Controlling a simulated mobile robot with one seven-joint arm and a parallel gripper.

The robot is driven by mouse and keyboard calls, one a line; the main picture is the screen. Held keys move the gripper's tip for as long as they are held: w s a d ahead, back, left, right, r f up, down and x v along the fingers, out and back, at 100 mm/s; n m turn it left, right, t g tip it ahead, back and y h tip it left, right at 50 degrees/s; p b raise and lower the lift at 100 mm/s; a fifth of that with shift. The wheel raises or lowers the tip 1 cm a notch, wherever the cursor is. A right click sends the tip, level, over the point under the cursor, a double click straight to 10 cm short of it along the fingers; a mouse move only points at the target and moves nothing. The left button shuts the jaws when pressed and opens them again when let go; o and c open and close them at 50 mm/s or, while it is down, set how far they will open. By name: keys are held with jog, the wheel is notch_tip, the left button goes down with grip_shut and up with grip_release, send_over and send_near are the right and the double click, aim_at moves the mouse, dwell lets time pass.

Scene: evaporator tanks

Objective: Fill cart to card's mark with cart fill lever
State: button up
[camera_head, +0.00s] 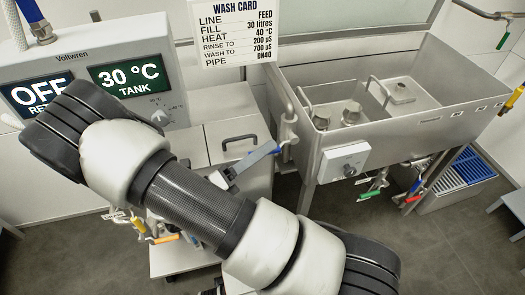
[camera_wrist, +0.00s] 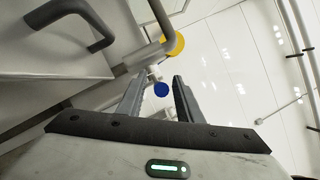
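The wash card (camera_head: 237,32) hangs at top centre and reads line FEED, fill 30 litres, heat 40 °C. A blue-ended handle (camera_head: 277,150), which may be the cart fill lever, shows at the pipe left of the steel tank. In the wrist view a round blue end (camera_wrist: 161,90) appears between my fingertips; I cannot tell whether they touch it. My gripper (camera_wrist: 160,92) is open. In the head view its grey fingers (camera_head: 253,163) seem to point at the blue handle, and my arm hides the rest. I cannot make out the cart's fill level or mark.
The control box (camera_head: 95,75) shows OFF and 30 °C TANK. A steel tank (camera_head: 400,115) stands right, with coloured valve handles (camera_head: 375,190) below. A cabinet handle (camera_head: 240,142) is close to my gripper and also shows in the wrist view (camera_wrist: 75,22).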

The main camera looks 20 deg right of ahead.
jog(key=shift+c, duration=0.5)
grip_shut()
jog(key=shift+r, duration=0.1)
